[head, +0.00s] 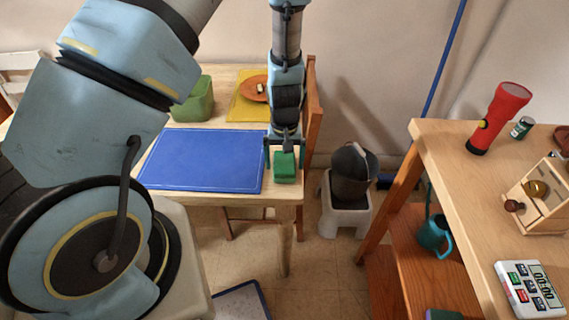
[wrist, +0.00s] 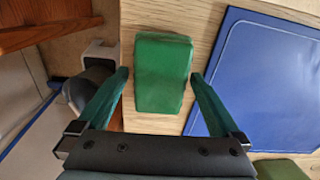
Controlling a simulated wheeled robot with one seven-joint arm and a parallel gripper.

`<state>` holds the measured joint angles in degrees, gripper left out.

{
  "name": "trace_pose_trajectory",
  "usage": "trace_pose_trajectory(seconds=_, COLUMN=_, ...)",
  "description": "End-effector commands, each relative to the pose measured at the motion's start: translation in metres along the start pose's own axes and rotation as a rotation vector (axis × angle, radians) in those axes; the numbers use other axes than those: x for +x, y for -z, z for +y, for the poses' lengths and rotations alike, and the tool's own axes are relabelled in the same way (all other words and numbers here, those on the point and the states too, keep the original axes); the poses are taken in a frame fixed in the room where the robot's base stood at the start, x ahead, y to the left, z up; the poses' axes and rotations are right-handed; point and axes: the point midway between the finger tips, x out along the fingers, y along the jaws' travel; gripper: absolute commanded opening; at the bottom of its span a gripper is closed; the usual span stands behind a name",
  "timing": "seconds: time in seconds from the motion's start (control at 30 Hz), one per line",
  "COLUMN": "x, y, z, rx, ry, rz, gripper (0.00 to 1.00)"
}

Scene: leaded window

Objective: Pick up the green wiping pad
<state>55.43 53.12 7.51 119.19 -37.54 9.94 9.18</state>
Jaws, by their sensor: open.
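The green wiping pad (head: 285,167) lies on the light wooden table (head: 287,209), near its right edge and just right of the blue mat. It also shows in the wrist view (wrist: 162,72) as a green block on the wood. My gripper (head: 284,149) is above the pad, pointing down at it. In the wrist view my gripper (wrist: 160,75) is open, with one finger on each side of the pad. Gaps of bare wood show between the fingers and the pad. I cannot tell the exact height of the fingertips above the table.
The blue mat (head: 205,160) covers much of the table. A green bin (head: 195,101) and an orange plate (head: 254,88) on a yellow cloth stand behind. A wooden chair back (head: 313,115) rises at the right edge. A second table (head: 470,190) with a red flashlight (head: 500,117) stands right.

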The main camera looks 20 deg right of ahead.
Motion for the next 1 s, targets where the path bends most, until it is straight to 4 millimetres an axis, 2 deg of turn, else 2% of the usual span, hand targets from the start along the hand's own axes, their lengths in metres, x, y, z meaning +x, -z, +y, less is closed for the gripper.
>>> trace_pose_trajectory(seconds=0.23, x=0.0009, y=0.0, z=-0.0001, rx=0.0, ry=0.0, rz=0.0, gripper=0.98)
trace_pose_trajectory(seconds=0.87, x=0.0006, y=-0.0001, z=-0.0001, rx=0.0, ry=0.0, rz=0.0, gripper=0.27)
trace_pose_trajectory(seconds=1.0, x=0.0006, y=0.0, z=-0.0001, rx=0.0, ry=0.0, rz=0.0, gripper=0.25)
